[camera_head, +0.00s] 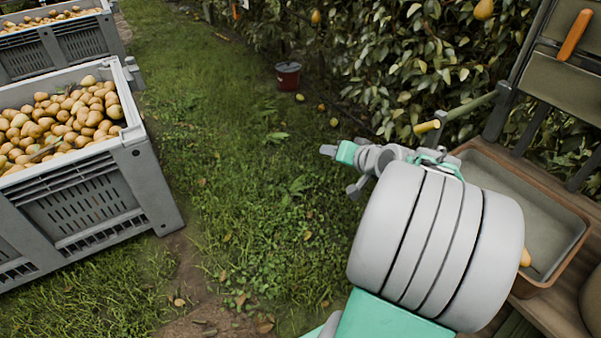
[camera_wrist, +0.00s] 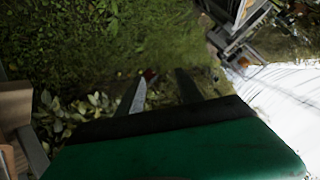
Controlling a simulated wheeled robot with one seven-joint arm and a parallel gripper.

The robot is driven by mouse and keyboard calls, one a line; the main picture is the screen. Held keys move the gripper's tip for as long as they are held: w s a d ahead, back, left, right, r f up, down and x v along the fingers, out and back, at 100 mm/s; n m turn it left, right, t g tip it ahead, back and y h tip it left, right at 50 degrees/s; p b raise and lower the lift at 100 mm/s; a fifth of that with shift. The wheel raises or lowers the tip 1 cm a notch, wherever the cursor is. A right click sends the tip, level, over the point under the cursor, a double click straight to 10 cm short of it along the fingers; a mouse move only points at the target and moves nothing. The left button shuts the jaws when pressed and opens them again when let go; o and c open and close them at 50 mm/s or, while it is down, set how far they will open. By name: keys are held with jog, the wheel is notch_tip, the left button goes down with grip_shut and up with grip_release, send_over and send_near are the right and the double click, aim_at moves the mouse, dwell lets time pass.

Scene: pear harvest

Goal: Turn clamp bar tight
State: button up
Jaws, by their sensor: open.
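An olive-green bar with a yellow end (camera_head: 465,109) sticks out to the left from a dark frame at the right in the head view. It looks like the clamp bar, but I cannot tell whether it is tight. My gripper (camera_wrist: 159,88) shows two dark fingers spread apart in the wrist view, with grass between them and nothing held. In the head view my arm's end reaches left over the grass, to the left of the bar and apart from it. My large grey arm link hides part of the area below the bar. The bar is not recognisable in the wrist view.
A brown-rimmed tray (camera_head: 569,251) lies below the bar. An orange handle (camera_head: 575,34) is on the frame above. A grey crate of pears (camera_head: 95,205) stands left, and a red bucket (camera_head: 288,76) by the hedge.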

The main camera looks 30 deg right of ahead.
jog(key=s+a+f+n+g+y+p, duration=0.1)
jog(key=a+n+g, duration=0.2)
jog(key=a, duration=0.8)
jog(key=shift+s+a+f+g+p, duration=0.2)
jog(key=shift+s+a+g+p, duration=0.1)
jog(key=shift+s+p, duration=0.1)
jog(key=shift+o, duration=0.4)
